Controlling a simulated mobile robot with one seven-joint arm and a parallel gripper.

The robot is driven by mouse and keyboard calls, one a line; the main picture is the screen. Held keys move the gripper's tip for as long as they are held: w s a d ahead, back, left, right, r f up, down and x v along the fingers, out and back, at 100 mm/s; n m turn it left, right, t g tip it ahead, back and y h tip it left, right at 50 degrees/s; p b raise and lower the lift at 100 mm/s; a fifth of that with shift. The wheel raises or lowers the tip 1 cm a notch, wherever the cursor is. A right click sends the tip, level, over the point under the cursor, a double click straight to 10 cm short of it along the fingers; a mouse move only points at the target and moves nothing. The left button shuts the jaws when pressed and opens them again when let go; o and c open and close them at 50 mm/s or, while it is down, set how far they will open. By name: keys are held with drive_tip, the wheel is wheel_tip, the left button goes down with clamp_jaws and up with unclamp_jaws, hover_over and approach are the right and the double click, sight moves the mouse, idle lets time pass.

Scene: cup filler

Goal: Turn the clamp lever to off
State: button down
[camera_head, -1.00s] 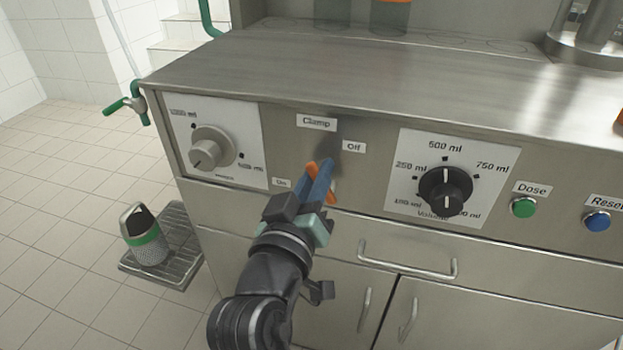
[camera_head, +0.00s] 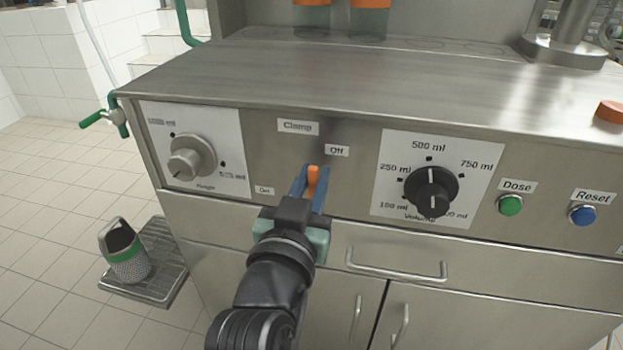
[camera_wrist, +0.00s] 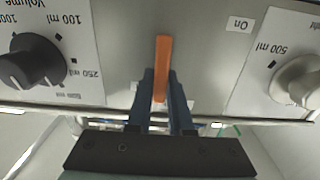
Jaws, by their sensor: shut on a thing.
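The clamp lever is an orange bar (camera_head: 312,176) on the steel front panel, under the "Clamp" label (camera_head: 298,127). The "On" label (camera_head: 264,190) is to its lower left and the "Off" label (camera_head: 337,151) to its upper right. My gripper (camera_head: 312,182) reaches up to the lever from below, its blue fingers on either side of it. In the wrist view, upside down, the lever (camera_wrist: 162,60) sits between the two fingers (camera_wrist: 161,98), its near end gripped. The lever's pivot is not clearly visible.
A grey range knob (camera_head: 190,158) is to the left, and a black volume knob (camera_head: 431,190) to the right. The green dose button (camera_head: 510,204) and blue reset button (camera_head: 583,215) are further right. A drawer handle (camera_head: 396,267) is below right. A tray with a cup (camera_head: 125,255) is at lower left.

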idle(0.3)
drive_tip(key=c, duration=0.8)
unclamp_jaws()
drive_tip(key=shift+s, duration=0.1)
drive_tip(key=p+v, duration=0.1)
drive_tip(key=v, duration=1.1)
drive_tip(key=shift+s+a, duration=0.15)
drive_tip(key=shift+s, duration=0.25)
